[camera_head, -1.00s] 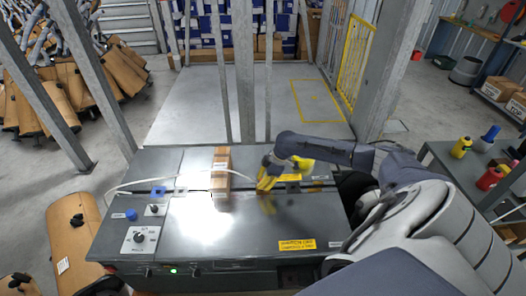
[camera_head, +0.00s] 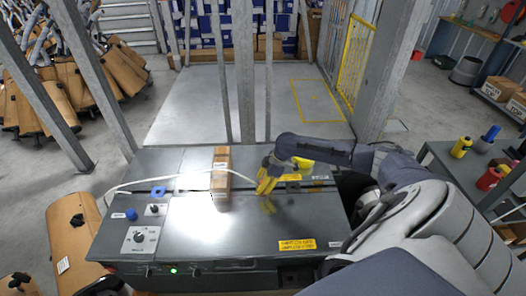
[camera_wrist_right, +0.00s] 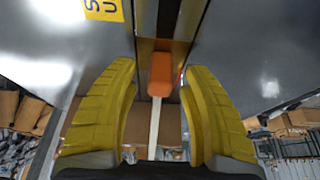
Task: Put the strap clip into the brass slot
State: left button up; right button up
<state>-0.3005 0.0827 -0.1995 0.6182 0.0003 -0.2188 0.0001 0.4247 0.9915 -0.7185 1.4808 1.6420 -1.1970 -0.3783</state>
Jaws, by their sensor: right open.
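The orange strap clip (camera_wrist_right: 160,76) sits at the end of the white strap (camera_wrist_right: 154,128) in the right wrist view, between my right gripper's yellow fingers. The fingers of my right gripper (camera_wrist_right: 160,92) stand apart, with clear gaps on both sides of the clip. The clip's far end overlaps the brass slot (camera_wrist_right: 163,47) in the picture; I cannot tell how deep it sits. In the head view my right gripper (camera_head: 267,184) is low over the machine top, right of the box, and hides the clip. The strap (camera_head: 135,182) arcs over the box. My left gripper is out of view.
A brown box (camera_head: 221,163) stands on the grey strapping machine (camera_head: 225,235). A control knob (camera_head: 139,237) and a blue button (camera_head: 131,214) are at its left. A side table with bottles (camera_head: 461,147) is at the right. The front machine top is clear.

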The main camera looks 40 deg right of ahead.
jog(key=v, duration=1.1)
jog(key=shift+d+r, duration=0.15)
jog(key=shift+r, duration=0.2)
jog(key=shift+s, duration=0.1)
